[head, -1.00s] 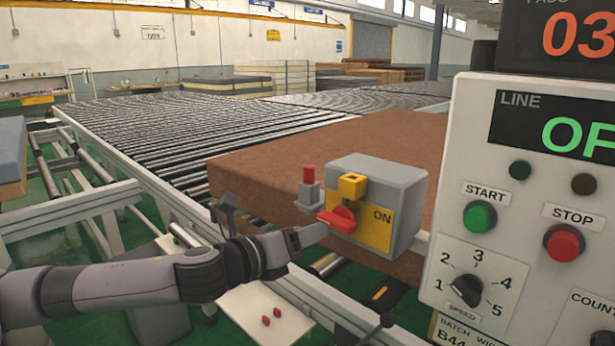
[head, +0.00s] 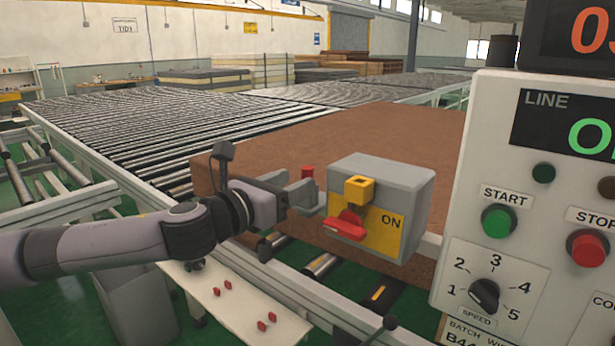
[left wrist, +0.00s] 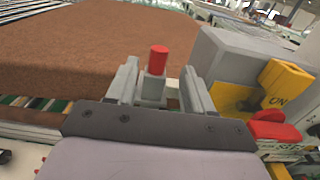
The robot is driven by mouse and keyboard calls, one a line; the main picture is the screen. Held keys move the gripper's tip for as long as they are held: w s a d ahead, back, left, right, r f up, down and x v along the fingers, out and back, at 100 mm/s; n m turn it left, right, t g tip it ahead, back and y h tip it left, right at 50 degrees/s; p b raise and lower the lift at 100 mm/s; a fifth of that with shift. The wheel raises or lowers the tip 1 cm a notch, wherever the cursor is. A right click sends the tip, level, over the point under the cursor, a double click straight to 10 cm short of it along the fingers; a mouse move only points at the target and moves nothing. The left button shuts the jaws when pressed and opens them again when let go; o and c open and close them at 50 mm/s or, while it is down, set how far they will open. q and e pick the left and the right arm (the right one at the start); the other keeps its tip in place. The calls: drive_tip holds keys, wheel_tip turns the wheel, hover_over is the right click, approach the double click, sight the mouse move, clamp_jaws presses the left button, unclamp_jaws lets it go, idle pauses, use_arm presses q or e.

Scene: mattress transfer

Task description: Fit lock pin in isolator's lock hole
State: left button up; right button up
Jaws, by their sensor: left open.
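The isolator (head: 410,195) is a grey box with a yellow front marked ON, a red handle (head: 345,228) and a yellow block (head: 359,190) above it. A red-topped pin, likely the lock pin (left wrist: 158,60), stands upright in a grey holder (left wrist: 152,90) left of the isolator. In the head view its red top (head: 307,171) shows just behind my fingers. My left gripper (head: 312,192) is open. In the left wrist view its fingers (left wrist: 160,82) stand either side of the pin, apparently without gripping it. The lock hole cannot be made out. My right gripper is not in view.
A control panel (head: 530,245) stands close at the right. A brown mattress (head: 400,130) lies behind the isolator on the roller conveyor (head: 150,125). A white shelf (head: 240,310) with several small red pieces is below my left arm.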

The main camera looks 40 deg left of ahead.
sight(303, 175)
use_arm(q)
drive_tip(key=shift+w+r+p, duration=0.15)
drive_tip(key=shift+w+p, duration=0.2)
drive_tip(key=shift+w, duration=0.25)
drive_tip(key=w+p, duration=0.1)
drive_tip(key=w, duration=0.1)
drive_tip(key=shift+w, duration=0.4)
drive_tip(key=shift+w+d, duration=0.1)
drive_tip(key=shift+w, duration=0.6)
clamp_jaws()
